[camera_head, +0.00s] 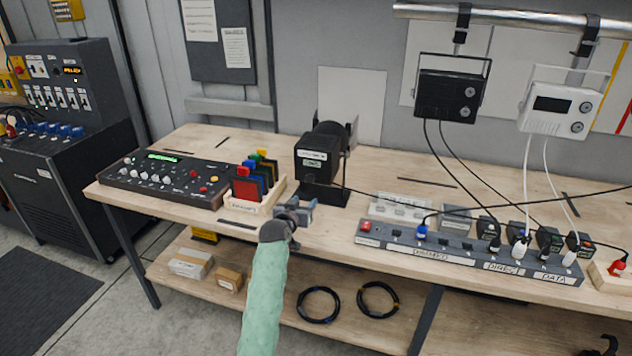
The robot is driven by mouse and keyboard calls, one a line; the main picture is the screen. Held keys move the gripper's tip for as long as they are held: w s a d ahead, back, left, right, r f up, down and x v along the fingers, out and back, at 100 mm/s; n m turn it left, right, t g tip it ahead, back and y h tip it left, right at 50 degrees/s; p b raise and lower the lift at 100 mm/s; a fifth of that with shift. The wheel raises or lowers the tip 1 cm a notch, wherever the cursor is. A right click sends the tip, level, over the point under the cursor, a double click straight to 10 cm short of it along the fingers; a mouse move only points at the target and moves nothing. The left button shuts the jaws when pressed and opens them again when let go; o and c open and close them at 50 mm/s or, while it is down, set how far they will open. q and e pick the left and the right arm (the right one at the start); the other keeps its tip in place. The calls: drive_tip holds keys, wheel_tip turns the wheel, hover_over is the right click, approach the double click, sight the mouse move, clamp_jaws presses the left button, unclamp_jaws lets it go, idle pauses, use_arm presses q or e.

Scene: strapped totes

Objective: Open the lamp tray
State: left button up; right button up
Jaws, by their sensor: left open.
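My left gripper (294,205), on a green-sleeved arm, is open and empty above the bench's front edge. It is in front of the lamp and a little below it in the picture, apart from it. My right gripper is not clearly in view.
A wooden rack (242,205) of coloured filters stands just left of my gripper, with a control desk (165,180) beyond it. A power strip (470,252) with cables lies to the right. Two lamps (450,95) hang from a rail.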

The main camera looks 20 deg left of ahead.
sight(309, 179)
use_arm(q)
drive_tip(key=shift+t+y, duration=0.4)
drive_tip(key=shift+t, duration=0.5)
drive_tip(key=shift+w+a+r+p, duration=0.15)
drive_tip(key=shift+w+r+p, duration=0.4)
drive_tip(key=shift+w, duration=0.8)
drive_tip(key=shift+w+a+r+p, duration=0.15)
drive_tip(key=shift+w+r+p, duration=0.4)
drive_tip(key=shift+w, duration=0.75)
drive_tip(key=shift+w+a+r+p, duration=0.15)
drive_tip(key=shift+w+r+p, duration=0.2)
drive_tip(key=shift+w+p, duration=0.7)
use_arm(e)
drive_tip(key=shift+t, duration=0.7)
drive_tip(key=shift+s+d+f+b, duration=0.1)
drive_tip(key=shift+s+d+b, duration=0.15)
drive_tip(key=shift+s, duration=1.15)
drive_tip(key=shift+s+d+f+b, duration=0.1)
drive_tip(key=shift+s+d, duration=0.15)
drive_tip(key=shift+s, duration=1.1)
use_arm(q)
drive_tip(key=shift+w, duration=0.3)
drive_tip(key=c, duration=1.1)
drive_tip(key=shift+f, duration=0.1)
use_arm(e)
drive_tip(key=shift+w, duration=0.15)
